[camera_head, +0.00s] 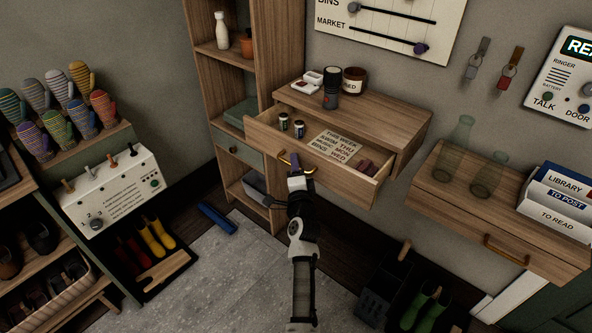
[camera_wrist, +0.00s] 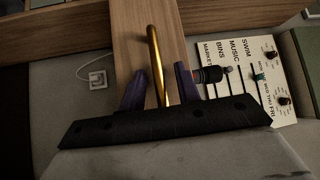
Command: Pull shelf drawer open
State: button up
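The wooden wall shelf (camera_head: 385,108) has its drawer (camera_head: 345,188) pulled out well in front of it. A few small cylinders, a handwritten card (camera_head: 335,147) and a purplish item lie inside the drawer. The drawer's brass handle (camera_head: 285,158) is on its front, and it shows upright in the wrist view (camera_wrist: 157,50). My gripper (camera_head: 299,178) is at this handle. In the wrist view its two dark purple fingers (camera_wrist: 160,85) stand either side of the handle, with a gap visible on both sides. The gripper looks open around the bar.
A jar (camera_head: 354,81), a dark cylinder (camera_head: 331,88) and a white tray stand on the shelf top. A second wall shelf (camera_head: 455,185) with glass bottles and a shut drawer hangs at right. A tall shelf unit (camera_head: 205,80) stands close at left. Boots stand on the floor.

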jog(key=b+v, duration=0.4)
jog(key=v, duration=0.9)
jog(key=shift+s, duration=0.4)
